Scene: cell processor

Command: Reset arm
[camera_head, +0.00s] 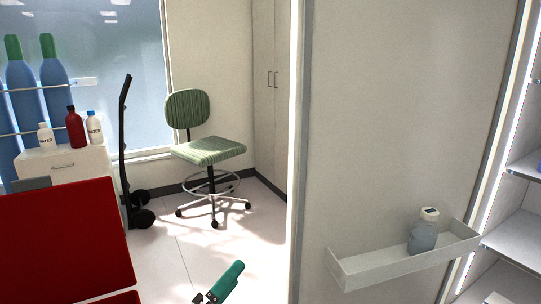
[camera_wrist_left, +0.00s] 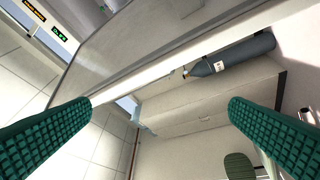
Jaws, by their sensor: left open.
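My left gripper (camera_head: 222,284) shows at the bottom edge of the head view, in front of the pale floor. Only one green finger and a little dark metal are visible there. In the left wrist view both green ridged fingers of this gripper (camera_wrist_left: 160,108) are wide apart, with nothing between them. It touches nothing that I can see. My right gripper is not in view.
A wall panel (camera_head: 390,110) stands right of centre, with a white tray (camera_head: 375,270) holding a bottle (camera_head: 423,235). A green chair (camera_head: 208,150) and a hand truck (camera_head: 124,150) stand behind. A red surface (camera_head: 60,240) fills the lower left. Open floor lies between.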

